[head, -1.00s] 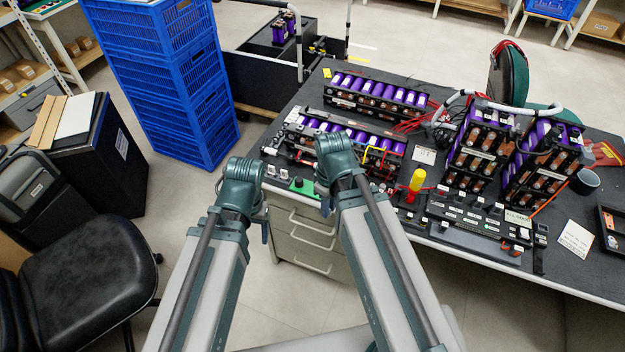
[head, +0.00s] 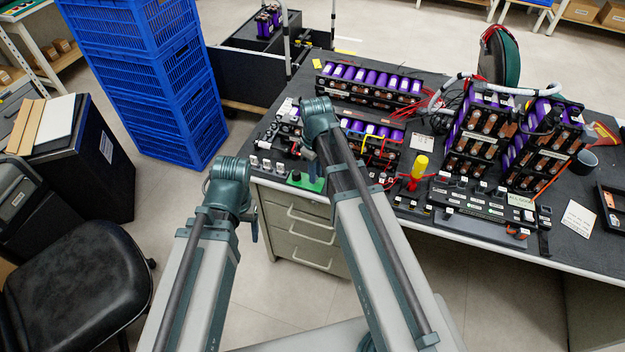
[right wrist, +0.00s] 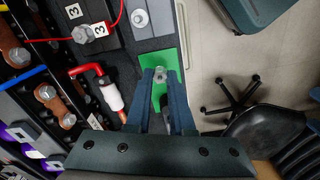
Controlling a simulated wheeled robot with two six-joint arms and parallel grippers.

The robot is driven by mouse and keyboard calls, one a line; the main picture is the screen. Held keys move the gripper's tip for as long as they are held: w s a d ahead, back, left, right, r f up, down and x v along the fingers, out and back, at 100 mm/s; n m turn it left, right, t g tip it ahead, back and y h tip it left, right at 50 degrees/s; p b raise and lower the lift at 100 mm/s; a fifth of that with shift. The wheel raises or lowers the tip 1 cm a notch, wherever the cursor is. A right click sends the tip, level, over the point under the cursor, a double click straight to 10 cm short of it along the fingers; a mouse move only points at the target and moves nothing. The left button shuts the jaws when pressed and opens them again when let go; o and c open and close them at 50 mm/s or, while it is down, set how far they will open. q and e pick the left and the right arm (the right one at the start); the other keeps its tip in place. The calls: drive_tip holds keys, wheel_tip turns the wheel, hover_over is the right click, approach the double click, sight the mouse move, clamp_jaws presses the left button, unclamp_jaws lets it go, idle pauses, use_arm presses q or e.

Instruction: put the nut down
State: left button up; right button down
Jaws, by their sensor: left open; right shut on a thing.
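A small silver nut (right wrist: 160,76) shows between the fingertips of my right gripper (right wrist: 162,84) in the right wrist view. The gripper is shut on it. Behind the nut is a green pad (right wrist: 148,62) at the desk's edge; I cannot tell the gap between them. The pad also shows in the head view (head: 307,184). There my right gripper (head: 308,154) is above the desk's near left part, mostly hidden by its own wrist, and the nut cannot be made out. My left gripper (head: 254,230) hangs off the desk in front of the drawers, holding nothing visible.
Battery modules with purple cells (head: 375,80) crowd the desk. A yellow-handled screwdriver (head: 420,166) stands right of the pad. Beyond the desk edge are floor and a black chair (right wrist: 268,132).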

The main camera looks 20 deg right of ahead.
drive_tip(key=shift+f, duration=0.75)
use_arm(q)
drive_tip(key=shift+a+f, duration=0.2)
drive_tip(key=shift+f, duration=0.4)
use_arm(e)
drive_tip(key=shift+r, duration=0.1)
drive_tip(key=shift+f+b, duration=0.2)
drive_tip(key=shift+b, duration=0.15)
use_arm(q)
drive_tip(key=shift+f, duration=0.15)
use_arm(e)
drive_tip(key=c, duration=0.8)
unclamp_jaws()
drive_tip(key=shift+r, duration=0.1)
drive_tip(key=shift+r, duration=0.1)
wheel_tip(320, 180, up, 12)
drive_tip(key=p, duration=1.3)
use_arm(q)
wheel_tip(320, 180, up, 12)
use_arm(e)
drive_tip(key=s+a+m+h, duration=0.1)
drive_tip(key=s+a+m, duration=0.2)
drive_tip(key=s+a, duration=0.8)
drive_tip(key=s, duration=0.3)
drive_tip(key=shift+m, duration=0.4)
drive_tip(key=shift+r, duration=0.1)
